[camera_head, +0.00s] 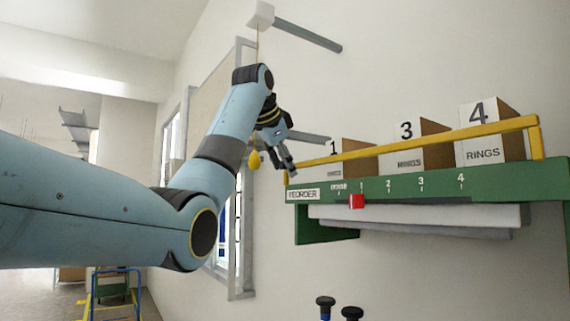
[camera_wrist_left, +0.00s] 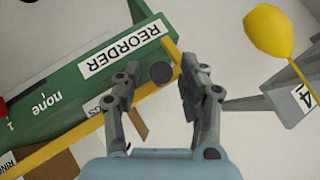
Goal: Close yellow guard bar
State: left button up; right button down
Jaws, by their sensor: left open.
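The yellow guard bar (camera_head: 430,138) runs along the front of a green shelf (camera_head: 400,187), across the boxes. Its right end meets a yellow upright; its left end is by my left gripper (camera_head: 287,168). In the left wrist view the bar (camera_wrist_left: 60,143) slopes up from lower left to a bend near my left gripper (camera_wrist_left: 158,85). That gripper is open, with the bar's end region and a dark round piece between its fingers in the picture. I cannot tell whether the fingers touch the bar. My right gripper is out of view.
White-fronted boxes, one marked 4 (camera_head: 483,135), stand behind the bar. A red slider (camera_head: 356,201) sits on the scale near 1. A yellow pull (camera_head: 254,159) hangs by my left wrist, and it also shows in the wrist view (camera_wrist_left: 275,30). A window is behind the arm.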

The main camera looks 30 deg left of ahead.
pick_arm(q)
jog(key=v, duration=0.7)
jog(key=shift+s+r, duration=0.15)
dwell(0.3)
